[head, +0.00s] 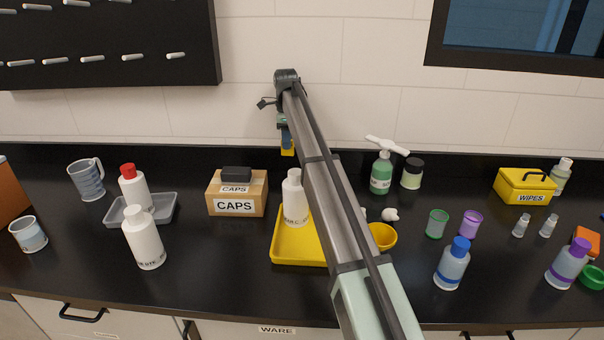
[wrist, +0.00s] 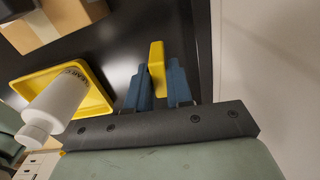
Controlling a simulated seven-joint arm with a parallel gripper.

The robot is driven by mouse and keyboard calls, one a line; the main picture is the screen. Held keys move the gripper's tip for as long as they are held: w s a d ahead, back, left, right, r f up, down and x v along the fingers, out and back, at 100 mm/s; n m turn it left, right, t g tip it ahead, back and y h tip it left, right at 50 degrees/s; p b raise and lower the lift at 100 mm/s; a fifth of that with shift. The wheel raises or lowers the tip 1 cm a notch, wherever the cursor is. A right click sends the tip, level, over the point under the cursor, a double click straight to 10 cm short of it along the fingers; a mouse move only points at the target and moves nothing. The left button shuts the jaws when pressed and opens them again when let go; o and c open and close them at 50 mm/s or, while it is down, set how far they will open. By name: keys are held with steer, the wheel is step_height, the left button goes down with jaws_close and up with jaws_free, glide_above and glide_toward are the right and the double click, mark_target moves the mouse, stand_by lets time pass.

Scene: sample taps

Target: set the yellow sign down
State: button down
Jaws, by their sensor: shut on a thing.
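The yellow sign (wrist: 157,68) is a small yellow piece held between the two blue fingers of my gripper (wrist: 155,85) in the wrist view. In the head view the sign (head: 287,151) shows as a small yellow patch below my gripper (head: 286,138), near the back of the black counter by the wall. My gripper is shut on it. The sign's face and any lettering cannot be seen. Whether its lower edge touches the counter, I cannot tell.
A yellow tray (head: 283,250) with a white bottle (head: 293,200) stands in front of my gripper. The CAPS box (head: 237,194) is to the left. A green pump bottle (head: 381,176) stands to the right. The counter between the box and the wall looks clear.

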steer(key=s+d+n, duration=0.1)
steer(key=s+d, duration=0.6)
steer(key=d, duration=0.5)
steer(key=shift+w+a+f, duration=0.1)
steer(key=shift+f, duration=2.35)
steer(key=shift+w+a+f, duration=0.1)
steer(key=shift+f, duration=2.35)
steer(key=shift+f, duration=0.1)
steer(key=c, duration=1)
jaws_free()
step_height(320, 180, up, 12)
steer(key=shift+r, duration=0.1)
